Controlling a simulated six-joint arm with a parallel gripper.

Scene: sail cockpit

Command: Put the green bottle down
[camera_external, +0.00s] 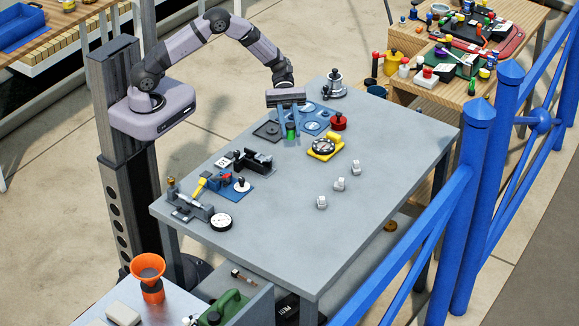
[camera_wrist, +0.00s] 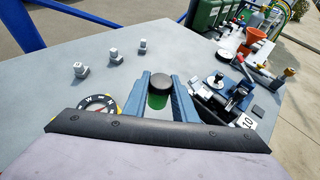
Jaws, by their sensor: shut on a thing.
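The green bottle (camera_external: 291,130) is a small green cylinder held between the fingers of my gripper (camera_external: 290,128) over the back part of the grey table (camera_external: 370,205). In the wrist view the green bottle (camera_wrist: 158,95) has a dark cap and sits between the two blue-grey fingers of my gripper (camera_wrist: 159,92). The fingers are shut on it. The bottle looks upright. I cannot tell whether its bottom touches the table.
A yellow compass (camera_external: 325,147), a red round part (camera_external: 338,121), a dark square tray (camera_external: 268,131) and blue plates (camera_external: 312,120) lie close by. A black fitting (camera_external: 250,161) stands to the left. Several small white-grey pieces (camera_external: 340,184) stand at the right. The table's front middle is clear.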

